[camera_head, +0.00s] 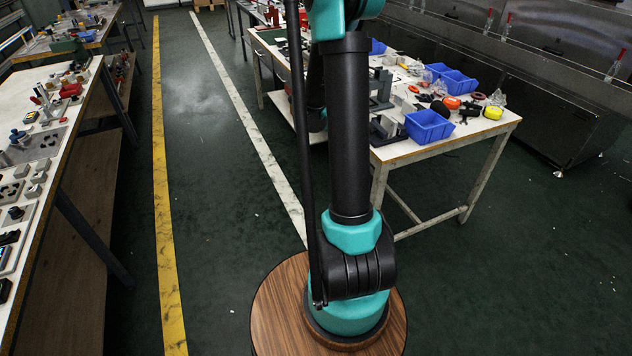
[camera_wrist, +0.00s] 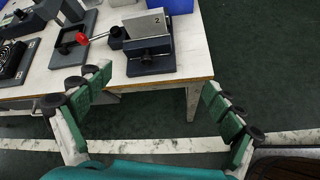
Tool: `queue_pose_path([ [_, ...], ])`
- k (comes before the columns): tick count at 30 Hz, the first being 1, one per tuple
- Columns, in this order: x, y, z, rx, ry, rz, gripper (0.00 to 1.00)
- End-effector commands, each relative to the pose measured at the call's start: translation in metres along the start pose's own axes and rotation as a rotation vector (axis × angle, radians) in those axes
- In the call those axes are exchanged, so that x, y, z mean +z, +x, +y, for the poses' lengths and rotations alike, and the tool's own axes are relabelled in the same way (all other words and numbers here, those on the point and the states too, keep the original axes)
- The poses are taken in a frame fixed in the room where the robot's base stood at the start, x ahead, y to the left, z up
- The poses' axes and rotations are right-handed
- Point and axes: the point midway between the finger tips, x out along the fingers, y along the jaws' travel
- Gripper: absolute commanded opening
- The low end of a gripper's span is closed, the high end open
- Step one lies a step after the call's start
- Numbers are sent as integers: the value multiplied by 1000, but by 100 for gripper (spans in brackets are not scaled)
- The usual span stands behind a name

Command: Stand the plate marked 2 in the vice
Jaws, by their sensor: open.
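In the wrist view a light grey plate marked 2 (camera_wrist: 148,23) stands upright on its long edge, its lower part in a dark block-shaped holder (camera_wrist: 151,63) near the table's front edge. A rod with a red knob reaches to the holder's left side, so it looks like the vice; how firmly it grips the plate I cannot tell. My gripper (camera_wrist: 157,80) is open and empty, fingers spread wide, short of the holder and apart from the plate. In the head view my arm hides the gripper, and the plate cannot be made out.
The white table (camera_head: 440,146) also carries blue bins (camera_head: 428,126) and loose parts at right. In the wrist view a dark square frame (camera_wrist: 72,42) lies left of the holder. A workbench (camera_head: 50,150) stands at left. The floor between is clear.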

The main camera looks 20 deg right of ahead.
Motion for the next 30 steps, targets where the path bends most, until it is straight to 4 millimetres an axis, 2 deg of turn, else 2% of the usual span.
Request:
queue_pose_path([
  [1,-4,-15,-16,-3,83,56,93],
  [11,-55,-105,-116,-158,691,431,93],
  [18,-94,-167,-196,-411,1096,645,93],
  [21,-108,-187,-224,-522,1224,701,93],
  [25,-120,-203,-246,-630,1331,741,93],
  [30,-125,-211,-256,-685,1382,756,93],
])
